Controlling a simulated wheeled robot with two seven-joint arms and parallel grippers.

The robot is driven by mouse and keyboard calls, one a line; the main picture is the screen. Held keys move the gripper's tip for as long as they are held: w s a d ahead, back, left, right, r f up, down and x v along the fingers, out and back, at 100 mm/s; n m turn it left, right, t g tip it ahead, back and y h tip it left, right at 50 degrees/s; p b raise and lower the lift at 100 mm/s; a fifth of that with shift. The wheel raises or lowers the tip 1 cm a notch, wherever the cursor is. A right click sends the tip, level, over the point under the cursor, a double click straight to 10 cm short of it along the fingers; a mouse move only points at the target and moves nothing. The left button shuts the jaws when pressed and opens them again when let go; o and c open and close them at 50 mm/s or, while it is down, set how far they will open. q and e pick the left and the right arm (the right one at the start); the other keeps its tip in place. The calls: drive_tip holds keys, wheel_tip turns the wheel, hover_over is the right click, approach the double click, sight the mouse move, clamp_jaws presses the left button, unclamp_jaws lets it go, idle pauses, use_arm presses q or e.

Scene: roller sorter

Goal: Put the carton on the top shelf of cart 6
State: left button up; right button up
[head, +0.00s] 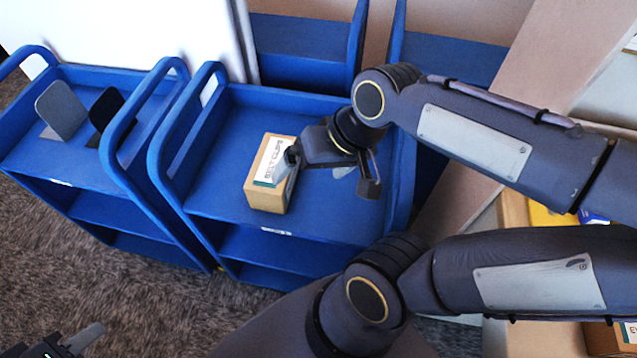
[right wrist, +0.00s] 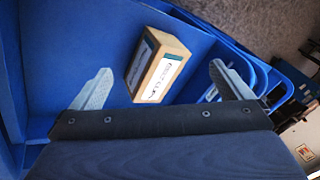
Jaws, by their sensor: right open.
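The carton (head: 270,173), a small brown box with a white and teal label, stands on the top shelf (head: 226,188) of the middle blue cart. In the right wrist view the carton (right wrist: 158,66) lies ahead of the fingers, with a gap to each. My right gripper (head: 332,172) is open and empty over the same shelf, just right of the carton. Its fingers also show in the right wrist view (right wrist: 165,88). My left gripper (head: 82,340) is at the bottom left corner, mostly cut off. The cart's number is unreadable.
A second blue cart (head: 27,150) stands close on the left, with grey and black bookend-like plates on top. More blue carts (head: 300,50) stand behind. Raised handle rails (head: 165,150) flank the shelf. Boxes lie at the lower right, partly behind my arm.

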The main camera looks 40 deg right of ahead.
drive_tip(key=s, duration=0.1)
drive_tip(key=s+n+t, duration=0.1)
drive_tip(key=s+a+f+n, duration=0.1)
drive_tip(key=shift+s, duration=0.15)
wheel_tip(320, 180, up, 3)
drive_tip(key=p, duration=0.3)
drive_tip(key=shift+f, duration=0.25)
drive_tip(key=shift+c, duration=0.3)
